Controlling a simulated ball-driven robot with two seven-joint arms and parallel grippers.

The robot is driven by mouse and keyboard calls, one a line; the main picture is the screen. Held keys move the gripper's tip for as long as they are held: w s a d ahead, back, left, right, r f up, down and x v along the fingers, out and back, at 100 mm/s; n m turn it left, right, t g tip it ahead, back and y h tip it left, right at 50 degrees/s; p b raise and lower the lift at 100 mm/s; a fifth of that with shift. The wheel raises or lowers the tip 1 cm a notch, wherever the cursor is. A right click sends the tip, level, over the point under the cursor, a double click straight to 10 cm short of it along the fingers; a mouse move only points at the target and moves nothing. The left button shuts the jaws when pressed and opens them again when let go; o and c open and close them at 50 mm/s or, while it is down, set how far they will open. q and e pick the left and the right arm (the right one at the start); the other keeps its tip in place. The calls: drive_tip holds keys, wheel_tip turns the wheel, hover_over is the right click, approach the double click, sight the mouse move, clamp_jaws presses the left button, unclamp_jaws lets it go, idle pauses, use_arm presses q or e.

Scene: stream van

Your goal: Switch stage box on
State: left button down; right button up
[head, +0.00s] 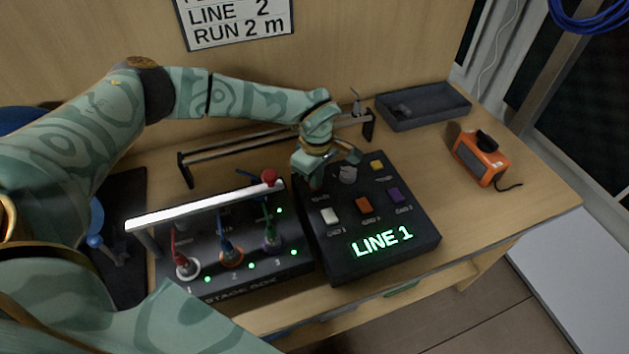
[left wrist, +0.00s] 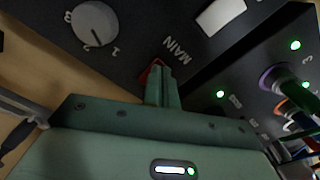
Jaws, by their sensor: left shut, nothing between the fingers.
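The stage box (head: 262,290) is a dark box at the lower left in the head view, with red, blue and purple plugs in its sockets and several green lights lit. A black control panel (head: 345,268) stands right beside it, with a lit LINE 1 display. My left gripper (head: 316,184) is shut and empty at the panel's upper left. In the left wrist view its fingertips (left wrist: 160,76) are at a red switch (left wrist: 150,73) by the word MAIN, covering part of it; I cannot tell whether they touch. My right gripper is not in view.
The panel has a grey dial (head: 347,174) and white, orange, purple and yellow buttons. A pale bar (head: 205,206) spans the stage box. A low rack (head: 235,151) stands behind. A grey tray (head: 424,106) and an orange device (head: 480,157) are at the right. The bench's right front is clear.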

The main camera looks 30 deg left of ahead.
use_arm(q)
drive_tip(key=shift+r, duration=0.15)
wheel_tip(320, 180, up, 7)
drive_tip(key=p, duration=0.5)
drive_tip(key=shift+p, duration=0.4)
